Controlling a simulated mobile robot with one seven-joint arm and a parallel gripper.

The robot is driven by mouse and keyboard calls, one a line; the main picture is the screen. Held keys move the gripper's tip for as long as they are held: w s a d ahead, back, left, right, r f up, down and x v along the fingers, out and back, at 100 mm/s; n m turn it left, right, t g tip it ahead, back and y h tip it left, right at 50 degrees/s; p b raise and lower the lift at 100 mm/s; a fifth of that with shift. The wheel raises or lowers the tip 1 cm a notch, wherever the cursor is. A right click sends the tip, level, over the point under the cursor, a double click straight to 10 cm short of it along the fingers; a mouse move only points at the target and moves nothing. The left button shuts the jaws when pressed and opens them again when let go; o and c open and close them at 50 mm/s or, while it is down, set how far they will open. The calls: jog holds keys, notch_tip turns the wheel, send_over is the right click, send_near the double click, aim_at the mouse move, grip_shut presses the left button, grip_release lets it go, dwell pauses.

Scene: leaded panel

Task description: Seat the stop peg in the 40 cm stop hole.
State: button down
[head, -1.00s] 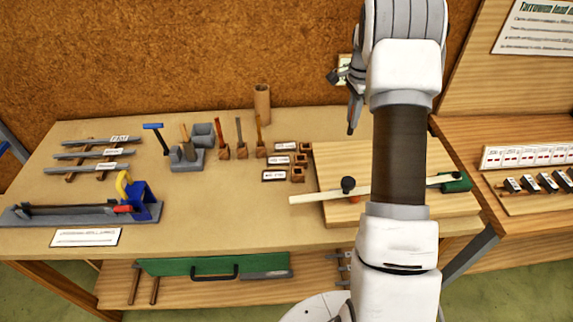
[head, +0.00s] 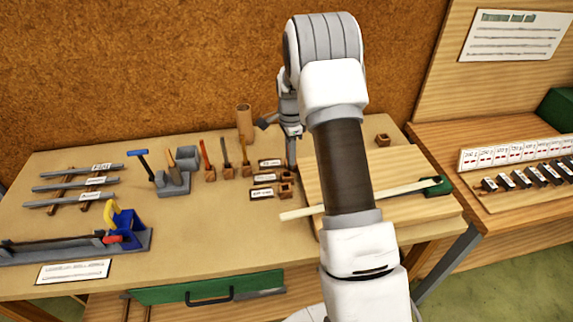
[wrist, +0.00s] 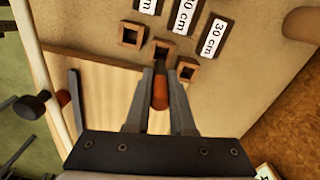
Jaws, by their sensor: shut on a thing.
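My gripper (wrist: 165,74) points down over the bench and is shut on the stop peg (wrist: 160,94), which has an orange-red body and a darker end between the fingertips. In the wrist view the peg's dark end lies over or at the near edge of the middle wooden stop block (wrist: 161,48), beside the label that seems to read 40 cm (wrist: 185,15). I cannot tell if the tip is inside the hole. The 30 cm label (wrist: 213,38) and its block (wrist: 187,69) are to the right. In the head view my gripper (head: 291,165) is at the label row; the peg is not clear there.
Another stop block (wrist: 132,35) is at left. Upright tools in small blocks (head: 227,170) and a brown cylinder (head: 245,123) stand nearby.

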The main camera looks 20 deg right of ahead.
jog(key=shift+w+a+f, duration=0.1)
jog(key=shift+a+f, duration=0.15)
jog(key=shift+f, duration=0.9)
jog(key=shift+a+f, duration=0.25)
jog(key=shift+f, duration=0.9)
jog(key=shift+f, duration=0.25)
jog(key=c, duration=0.8)
grip_release()
jog(key=shift+r, duration=0.1)
jog(key=shift+o, duration=0.2)
